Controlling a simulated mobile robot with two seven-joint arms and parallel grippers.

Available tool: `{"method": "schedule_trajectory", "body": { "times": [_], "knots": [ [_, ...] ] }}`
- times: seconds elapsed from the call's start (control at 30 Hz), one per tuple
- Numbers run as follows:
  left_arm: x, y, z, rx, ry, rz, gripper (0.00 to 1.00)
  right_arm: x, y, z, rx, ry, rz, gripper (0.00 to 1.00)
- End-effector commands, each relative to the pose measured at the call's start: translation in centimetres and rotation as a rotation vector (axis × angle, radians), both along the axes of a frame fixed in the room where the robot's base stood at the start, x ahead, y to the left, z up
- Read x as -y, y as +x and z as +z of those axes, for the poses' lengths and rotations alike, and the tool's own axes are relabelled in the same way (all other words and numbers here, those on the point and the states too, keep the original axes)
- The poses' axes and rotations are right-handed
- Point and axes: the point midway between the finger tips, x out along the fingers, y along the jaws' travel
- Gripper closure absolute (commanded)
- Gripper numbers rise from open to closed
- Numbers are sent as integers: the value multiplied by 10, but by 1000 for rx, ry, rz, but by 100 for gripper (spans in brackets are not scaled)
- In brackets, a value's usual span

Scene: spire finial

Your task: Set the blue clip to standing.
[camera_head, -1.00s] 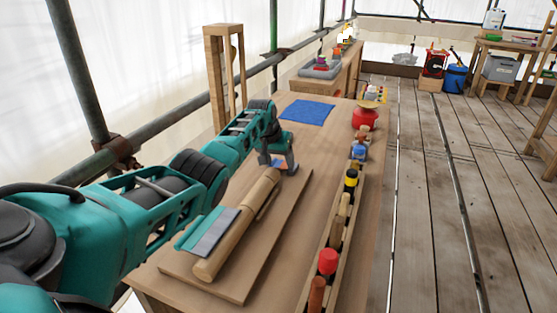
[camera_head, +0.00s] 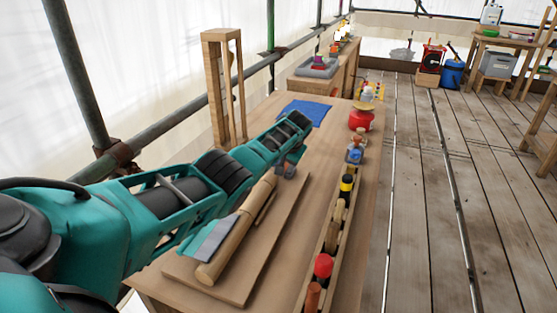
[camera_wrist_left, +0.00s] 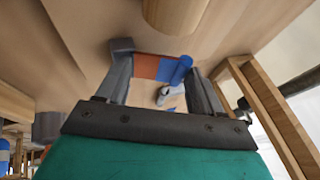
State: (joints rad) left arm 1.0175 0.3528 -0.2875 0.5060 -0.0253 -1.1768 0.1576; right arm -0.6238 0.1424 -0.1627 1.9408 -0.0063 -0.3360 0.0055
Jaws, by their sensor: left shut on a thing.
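My left gripper (camera_head: 287,167) is low over the table past the far end of a wooden roller (camera_head: 238,231). In the left wrist view, my left gripper (camera_wrist_left: 162,72) is shut on a small piece with a blue part and an orange-brown part, which I take to be the blue clip (camera_wrist_left: 171,68). The clip spans between the two fingers, its blue end by the right one. In the head view the clip is hidden by the arm and fingers, and I cannot tell how it is tilted. My right gripper is not in view.
The roller and a wide-bladed scraper (camera_head: 212,238) lie on a wooden board (camera_head: 262,244). A long rack (camera_head: 301,293) of tools runs along the right side. A blue cloth (camera_head: 308,112) lies beyond the arm, a wooden frame (camera_head: 214,90) stands left, and a red-based object (camera_head: 361,120) stands right.

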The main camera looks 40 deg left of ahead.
Motion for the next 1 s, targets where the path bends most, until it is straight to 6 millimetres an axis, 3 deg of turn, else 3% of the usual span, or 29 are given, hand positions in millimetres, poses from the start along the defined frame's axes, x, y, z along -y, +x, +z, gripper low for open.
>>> {"method": "schedule_trajectory", "body": {
  "times": [0.3, 0.8, 0.83, 1.0],
  "knots": [
    [4, 1, 1, -36, 112, 1, 64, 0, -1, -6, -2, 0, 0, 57],
    [5, 1, 2, -41, 129, 1, 64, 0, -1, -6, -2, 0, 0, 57],
    [5, 1, 2, -41, 129, 1, 31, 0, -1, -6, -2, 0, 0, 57],
    [4, 1, 2, -41, 129, 1, 14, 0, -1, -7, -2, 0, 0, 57]
  ]
}}
